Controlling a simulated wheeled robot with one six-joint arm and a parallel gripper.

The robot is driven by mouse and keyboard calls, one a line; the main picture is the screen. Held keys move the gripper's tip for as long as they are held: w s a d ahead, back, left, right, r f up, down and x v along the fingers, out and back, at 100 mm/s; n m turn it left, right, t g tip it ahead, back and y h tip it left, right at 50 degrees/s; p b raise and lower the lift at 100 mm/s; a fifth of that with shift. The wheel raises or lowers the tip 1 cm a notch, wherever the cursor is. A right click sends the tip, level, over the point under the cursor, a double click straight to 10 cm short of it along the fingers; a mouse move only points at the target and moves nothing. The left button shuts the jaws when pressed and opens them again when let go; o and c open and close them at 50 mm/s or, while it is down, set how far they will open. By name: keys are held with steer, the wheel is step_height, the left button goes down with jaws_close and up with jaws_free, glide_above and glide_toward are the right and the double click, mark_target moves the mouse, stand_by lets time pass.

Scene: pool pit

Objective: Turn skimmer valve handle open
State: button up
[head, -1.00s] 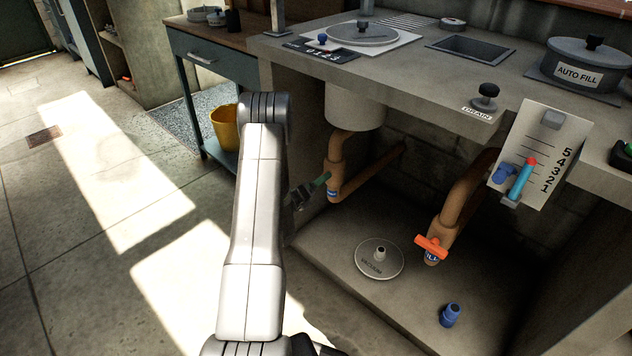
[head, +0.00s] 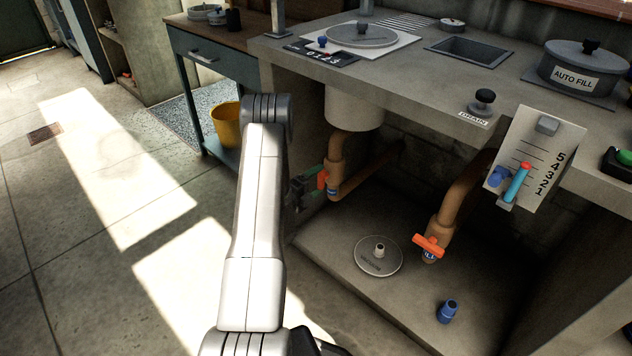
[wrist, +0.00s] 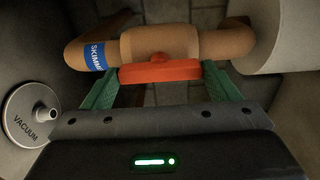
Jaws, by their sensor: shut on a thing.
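The skimmer valve handle (wrist: 160,71) is an orange-red bar on a tan pipe (wrist: 160,43). In the wrist view a blue band (wrist: 97,56) with partly hidden lettering, "SKIMM", is on the pipe to its left. My gripper (wrist: 161,85) is shut on the handle, one green finger at each end of the bar. In that view the bar lies along the pipe. In the head view the handle (head: 322,180) shows as a small orange piece beside the left pipe, and my gripper (head: 308,186) is partly hidden behind my arm.
A second pipe has an orange handle (head: 429,245) with a blue label. A round vacuum plate (head: 379,256) and a blue fitting (head: 447,312) are on the pit floor. The concrete counter (head: 420,85) overhangs the pipes. A yellow bucket (head: 226,126) stands further left.

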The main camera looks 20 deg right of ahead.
stand_by(0.5)
steer(key=o, duration=0.9)
steer(key=shift+a, duration=0.15)
steer(key=p+v, duration=0.2)
steer(key=v, duration=1.1)
steer(key=shift+s+a+p, duration=0.25)
steer(key=shift+a+p, duration=0.05)
steer(key=shift+p, duration=0.1)
steer(key=shift+f, duration=0.1)
steer(key=b+x, duration=0.2)
steer(key=x, duration=1.2)
steer(key=shift+b, duration=0.4)
